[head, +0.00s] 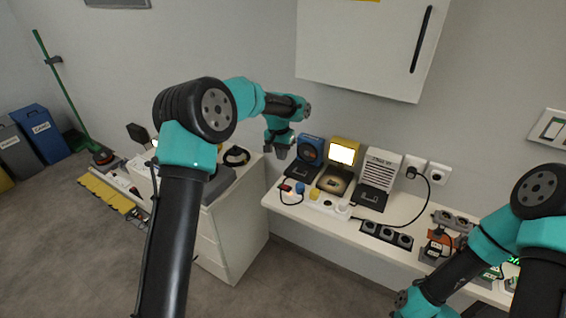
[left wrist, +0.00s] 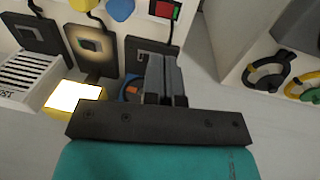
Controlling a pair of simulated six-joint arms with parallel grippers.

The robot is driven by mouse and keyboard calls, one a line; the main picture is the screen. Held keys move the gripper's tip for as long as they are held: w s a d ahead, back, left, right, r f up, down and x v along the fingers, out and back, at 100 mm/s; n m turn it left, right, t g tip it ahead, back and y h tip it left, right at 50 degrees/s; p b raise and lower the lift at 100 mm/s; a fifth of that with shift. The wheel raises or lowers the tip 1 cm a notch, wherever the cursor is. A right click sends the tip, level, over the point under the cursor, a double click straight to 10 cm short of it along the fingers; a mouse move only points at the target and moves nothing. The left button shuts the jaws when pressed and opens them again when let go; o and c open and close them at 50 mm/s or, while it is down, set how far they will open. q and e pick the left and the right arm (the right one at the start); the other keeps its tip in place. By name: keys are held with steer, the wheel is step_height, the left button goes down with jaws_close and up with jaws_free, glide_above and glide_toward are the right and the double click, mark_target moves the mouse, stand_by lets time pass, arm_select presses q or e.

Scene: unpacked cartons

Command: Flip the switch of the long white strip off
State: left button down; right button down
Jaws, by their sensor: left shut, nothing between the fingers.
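The long white strip (head: 328,207) lies along the left front of the white bench, with coloured plugs on it: a blue plug (head: 300,188) and a yellow plug (head: 314,193). A small black piece with red (head: 285,187) is at its left end; in the left wrist view a black-framed red and green piece (left wrist: 164,9) shows there, beside the blue plug (left wrist: 121,9). I cannot tell the switch position. My left gripper (head: 280,152) is shut and empty, above and behind the strip's left end. My right gripper (head: 408,303) is low at the bottom edge, its fingers unclear.
A blue device (head: 311,150), a lit yellow lamp (head: 343,154) and a white heater (head: 381,168) stand behind the strip. A black socket strip (head: 386,234) lies to its right, with a black cable nearby. A drawer cabinet (head: 232,235) stands left, across a gap.

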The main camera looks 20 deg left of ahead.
mark_target(286, 187)
arm_select(q)
steer(key=f, duration=0.4)
steer(key=d+f, duration=0.1)
steer(key=f, duration=0.8)
steer(key=shift+s+d, duration=0.15)
steer(key=shift+d, duration=0.1)
